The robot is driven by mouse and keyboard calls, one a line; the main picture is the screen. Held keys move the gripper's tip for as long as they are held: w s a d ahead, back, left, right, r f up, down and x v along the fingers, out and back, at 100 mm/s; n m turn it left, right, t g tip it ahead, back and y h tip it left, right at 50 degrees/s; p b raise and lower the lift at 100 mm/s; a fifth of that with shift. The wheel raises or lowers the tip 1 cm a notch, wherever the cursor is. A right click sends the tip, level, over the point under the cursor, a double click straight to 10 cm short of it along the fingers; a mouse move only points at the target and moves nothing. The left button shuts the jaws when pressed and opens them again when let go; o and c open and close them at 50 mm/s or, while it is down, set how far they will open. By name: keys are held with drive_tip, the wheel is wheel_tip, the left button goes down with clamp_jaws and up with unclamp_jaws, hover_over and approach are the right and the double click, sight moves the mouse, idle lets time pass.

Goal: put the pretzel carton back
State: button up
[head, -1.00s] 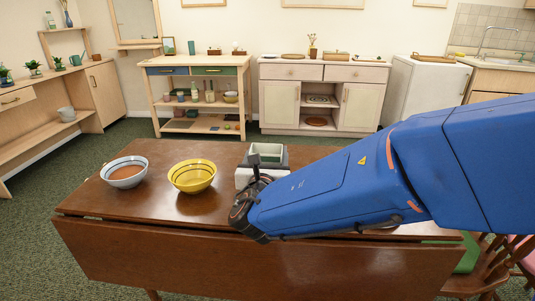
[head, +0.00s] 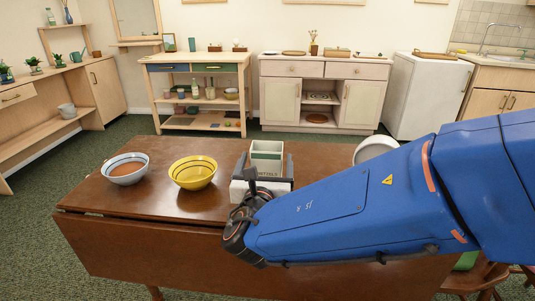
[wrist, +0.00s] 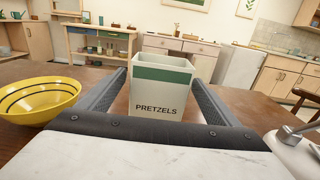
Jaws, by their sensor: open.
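The pretzel carton (wrist: 160,88) is an open-topped cream box with a green band and the word PRETZELS. It stands upright over the brown table (wrist: 258,106), seen in the wrist view. My gripper (wrist: 158,78) is open, with one dark finger along each side of the carton and a gap showing on each side. In the head view the carton (head: 267,157) rises between the fingers of my gripper (head: 265,160). The carton's base is hidden by my gripper, so its contact with the table does not show.
A yellow bowl (head: 193,173) stands left of the carton, with a white, blue-rimmed bowl (head: 125,168) beyond it. A white round object (head: 376,148) is on the right, partly behind my arm. A shelf unit (head: 200,92) and a cabinet (head: 320,95) stand along the back wall.

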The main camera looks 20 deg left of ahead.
drive_tip(key=shift+v, duration=2.9)
drive_tip(key=shift+s, duration=0.1)
